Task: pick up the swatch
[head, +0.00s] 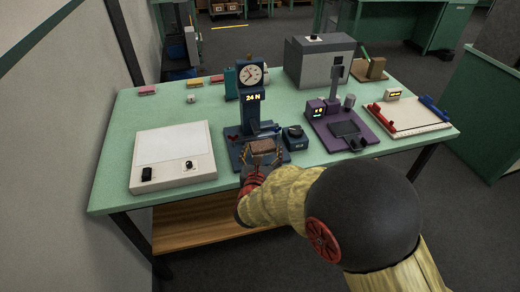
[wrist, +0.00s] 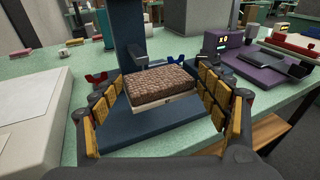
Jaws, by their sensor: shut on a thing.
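The swatch (wrist: 160,78) is a brown, tufted rectangular piece with a pale backing edge. It lies level over the blue base of the testing stand (wrist: 125,45); I cannot tell whether it rests on the base or is just clear of it. My gripper (wrist: 162,92) is shut on it, with yellow-padded fingers at its left and right ends. In the head view the swatch (head: 263,146) shows in front of the stand's column, with my gripper (head: 261,158) around it from the near side. The stand has a round dial and a "24 N" display.
A white light box (head: 172,152) stands to the left. A small dark blue device (head: 294,138) sits right of the stand, then a purple instrument (head: 345,128) and a white board with red and blue clamps (head: 410,117). A grey box (head: 318,65) stands behind.

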